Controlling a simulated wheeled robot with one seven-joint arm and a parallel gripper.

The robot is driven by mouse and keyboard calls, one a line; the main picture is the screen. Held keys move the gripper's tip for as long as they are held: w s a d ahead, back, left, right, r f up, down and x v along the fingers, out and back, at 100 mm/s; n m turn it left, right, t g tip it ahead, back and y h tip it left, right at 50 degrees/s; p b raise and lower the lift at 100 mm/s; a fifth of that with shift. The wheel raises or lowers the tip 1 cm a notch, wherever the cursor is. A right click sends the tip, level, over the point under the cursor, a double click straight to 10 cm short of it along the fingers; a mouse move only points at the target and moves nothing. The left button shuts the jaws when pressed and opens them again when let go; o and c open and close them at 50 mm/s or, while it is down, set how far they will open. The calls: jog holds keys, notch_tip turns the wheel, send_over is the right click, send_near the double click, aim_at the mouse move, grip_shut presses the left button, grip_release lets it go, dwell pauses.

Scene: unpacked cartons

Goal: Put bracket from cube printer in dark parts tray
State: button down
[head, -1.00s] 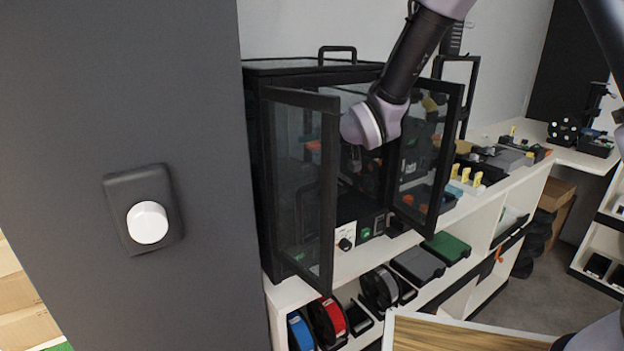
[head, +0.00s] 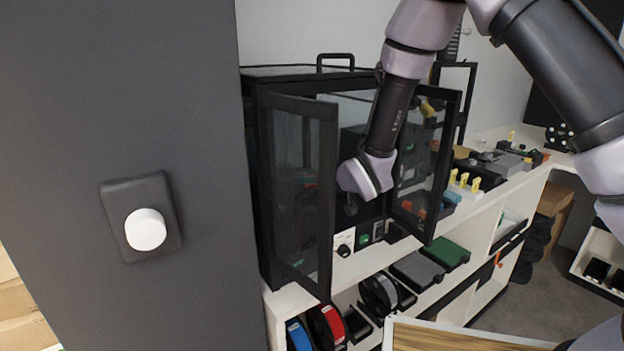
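The cube printer (head: 262,190) is a black box-shaped enclosure with a top handle, standing on the white bench at the centre of the head view. Its two glazed doors, left (head: 299,195) and right (head: 425,165), stand open. My arm reaches down into the front opening between the doors. My gripper's fingers are not visible; they are hidden by my wrist and the left door. I cannot make out the bracket inside the printer. I cannot tell which of the trays is the dark parts tray.
A grey box (head: 416,268) and a green box (head: 446,252) sit on the shelf below the printer, near filament spools (head: 330,325). Small yellow parts (head: 464,180) stand on the bench to the right. A dark panel with a white knob (head: 146,229) fills the left.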

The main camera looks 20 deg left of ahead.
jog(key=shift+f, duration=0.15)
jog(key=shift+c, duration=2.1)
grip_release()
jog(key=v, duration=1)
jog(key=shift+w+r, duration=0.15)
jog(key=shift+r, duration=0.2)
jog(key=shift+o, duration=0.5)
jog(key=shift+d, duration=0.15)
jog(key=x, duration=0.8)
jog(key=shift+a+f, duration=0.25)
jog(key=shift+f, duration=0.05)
